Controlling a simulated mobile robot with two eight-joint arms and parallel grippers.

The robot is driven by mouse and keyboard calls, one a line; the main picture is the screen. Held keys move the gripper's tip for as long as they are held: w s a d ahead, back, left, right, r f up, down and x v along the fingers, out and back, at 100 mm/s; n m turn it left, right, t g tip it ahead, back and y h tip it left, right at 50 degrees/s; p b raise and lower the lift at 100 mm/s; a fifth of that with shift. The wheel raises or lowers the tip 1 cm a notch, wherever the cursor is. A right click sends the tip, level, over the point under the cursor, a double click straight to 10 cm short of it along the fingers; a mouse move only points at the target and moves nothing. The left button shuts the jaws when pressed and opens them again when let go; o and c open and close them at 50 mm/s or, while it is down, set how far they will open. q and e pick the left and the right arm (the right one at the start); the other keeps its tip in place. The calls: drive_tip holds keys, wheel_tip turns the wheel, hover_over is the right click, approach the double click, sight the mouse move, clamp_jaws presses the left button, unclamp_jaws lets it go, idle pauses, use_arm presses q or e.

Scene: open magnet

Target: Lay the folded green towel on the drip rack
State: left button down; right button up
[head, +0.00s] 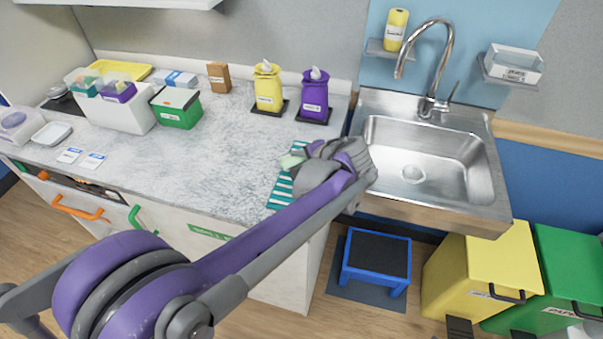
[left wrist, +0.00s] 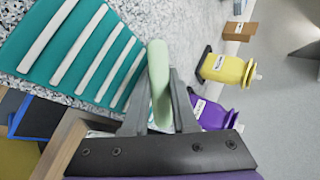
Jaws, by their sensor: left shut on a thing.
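The folded green towel (head: 291,161) is pale green and shows as a small patch at the tip of my left gripper (head: 303,157) in the head view. In the left wrist view the towel (left wrist: 158,75) stands as a narrow roll-like edge between the two fingers of my left gripper (left wrist: 157,100), which is shut on it. The drip rack (head: 279,194) is teal with white bars and lies on the counter at its front right. It fills the upper left of the left wrist view (left wrist: 62,72), beside the towel. I cannot tell whether the towel touches it. My right gripper is out of view.
The steel sink (head: 413,173) is just right of my gripper. A purple dispenser (head: 314,95) and a yellow dispenser (head: 268,87) stand behind the rack. A green box (head: 177,108) and a white bin (head: 117,115) stand at the left. The middle of the counter is clear.

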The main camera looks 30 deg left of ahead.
use_arm(q)
drive_tip(key=c, duration=0.9)
unclamp_jaws()
drive_tip(key=shift+o, duration=0.2)
drive_tip(key=p+v, duration=0.3)
drive_tip(key=v, duration=0.3)
drive_tip(key=shift+s+d+r, duration=0.1)
drive_tip(key=shift+d+r, duration=0.15)
drive_tip(key=shift+r, duration=0.1)
drive_tip(key=shift+s+d+r, duration=0.25)
drive_tip(key=shift+d+r, duration=0.05)
drive_tip(key=shift+d, duration=0.2)
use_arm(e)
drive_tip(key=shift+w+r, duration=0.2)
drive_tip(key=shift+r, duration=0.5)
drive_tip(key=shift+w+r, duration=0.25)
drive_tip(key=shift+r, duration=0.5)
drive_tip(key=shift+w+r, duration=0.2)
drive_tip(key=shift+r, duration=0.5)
